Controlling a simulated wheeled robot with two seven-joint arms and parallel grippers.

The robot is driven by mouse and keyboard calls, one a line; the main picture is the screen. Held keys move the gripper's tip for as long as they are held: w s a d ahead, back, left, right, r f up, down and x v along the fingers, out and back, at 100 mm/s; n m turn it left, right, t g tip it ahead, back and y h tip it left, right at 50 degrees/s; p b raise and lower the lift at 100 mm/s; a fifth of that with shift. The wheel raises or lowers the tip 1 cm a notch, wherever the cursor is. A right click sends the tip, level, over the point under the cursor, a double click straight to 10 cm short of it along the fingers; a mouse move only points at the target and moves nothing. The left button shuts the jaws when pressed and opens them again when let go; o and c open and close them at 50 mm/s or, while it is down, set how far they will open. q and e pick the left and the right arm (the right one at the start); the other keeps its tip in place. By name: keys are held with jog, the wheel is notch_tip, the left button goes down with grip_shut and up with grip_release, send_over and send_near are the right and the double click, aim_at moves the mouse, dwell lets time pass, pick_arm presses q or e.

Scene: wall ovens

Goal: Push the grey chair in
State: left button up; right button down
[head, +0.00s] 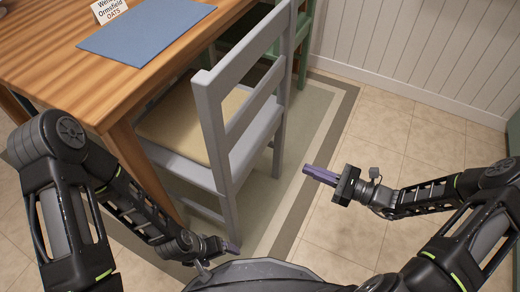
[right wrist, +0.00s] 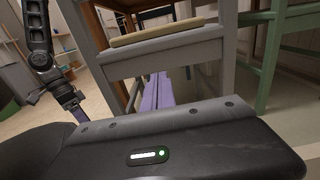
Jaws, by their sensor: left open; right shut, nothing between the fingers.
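The grey chair (head: 213,125) stands upright beside the wooden table (head: 60,60), its tan seat (head: 190,120) partly under the tabletop. Its backrest faces right, away from the table. In the right wrist view the chair (right wrist: 165,58) shows its seat edge and legs close ahead. My right gripper (head: 307,170) is shut and empty, to the right of the chair and apart from it in the head view; its purple fingers show in the wrist view (right wrist: 157,88). My left gripper (head: 234,248) is low near the chair's near back leg; whether it touches is unclear.
A green chair (head: 303,40) stands beyond the grey one. A blue placemat (head: 146,29) and a name card (head: 108,10) lie on the table. A bordered rug (head: 310,125) lies under the chair. Tiled floor (head: 375,130) is free at right, up to a white panelled wall (head: 420,45).

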pick_arm(q)
notch_tip(320, 180, down, 2)
jog(key=shift+w+f+b, duration=0.1)
jog(key=shift+w+b, duration=0.05)
jog(key=shift+b, duration=0.75)
pick_arm(e)
jog(key=x, duration=1.3)
jog(key=shift+w+a, duration=0.2)
jog(key=shift+a, duration=0.05)
pick_arm(q)
jog(key=shift+a, duration=0.1)
pick_arm(e)
jog(key=shift+w+a, duration=0.1)
jog(key=shift+a, duration=0.05)
